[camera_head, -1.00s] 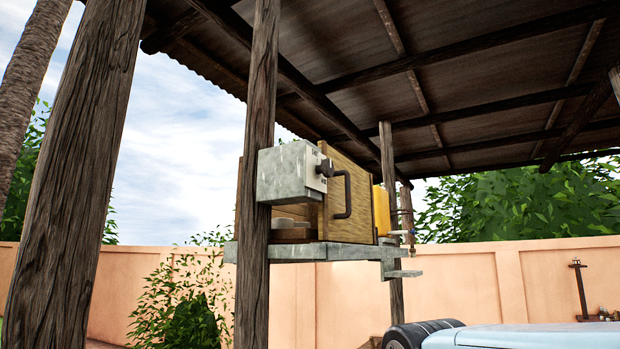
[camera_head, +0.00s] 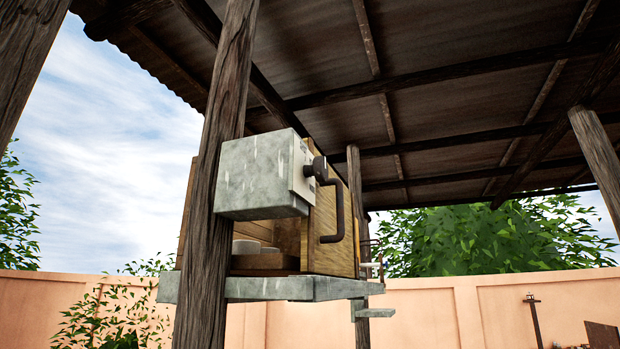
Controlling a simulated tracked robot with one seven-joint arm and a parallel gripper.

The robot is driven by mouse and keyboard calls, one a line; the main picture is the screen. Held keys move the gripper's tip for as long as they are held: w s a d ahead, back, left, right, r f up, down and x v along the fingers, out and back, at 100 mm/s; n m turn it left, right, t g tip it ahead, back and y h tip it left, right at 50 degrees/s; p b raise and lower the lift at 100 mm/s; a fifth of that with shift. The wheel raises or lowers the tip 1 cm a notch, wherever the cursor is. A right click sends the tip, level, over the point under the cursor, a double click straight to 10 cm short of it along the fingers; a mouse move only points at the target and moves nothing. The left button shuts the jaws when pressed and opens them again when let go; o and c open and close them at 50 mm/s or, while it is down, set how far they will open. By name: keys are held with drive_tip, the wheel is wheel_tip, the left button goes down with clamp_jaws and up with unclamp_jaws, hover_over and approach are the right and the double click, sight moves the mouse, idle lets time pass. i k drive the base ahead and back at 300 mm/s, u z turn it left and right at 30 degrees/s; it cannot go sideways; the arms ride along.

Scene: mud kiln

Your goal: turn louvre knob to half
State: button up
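A grey metal box (camera_head: 258,177) is mounted on a wooden post in the middle of the view. A pale label plate (camera_head: 303,171) covers its right face; the lettering is too small to read. A dark round knob (camera_head: 317,168) sticks out of this plate. A dark bent handle or pipe (camera_head: 338,212) hangs down from beside the knob, in front of a wooden panel. The knob's setting cannot be read from here. My gripper is not in view.
The box's post (camera_head: 205,262) stands at its left side. A grey shelf (camera_head: 285,288) with a wooden crate-like body sits below and behind the box. Dark roof beams run overhead. A peach wall (camera_head: 440,308) closes the back.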

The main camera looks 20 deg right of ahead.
sight(319, 169)
drive_tip(key=z, duration=0.05)
drive_tip(key=k, duration=1.65)
drive_tip(key=z, duration=1.2)
drive_tip(key=i, duration=1.6)
drive_tip(key=u, duration=1.1)
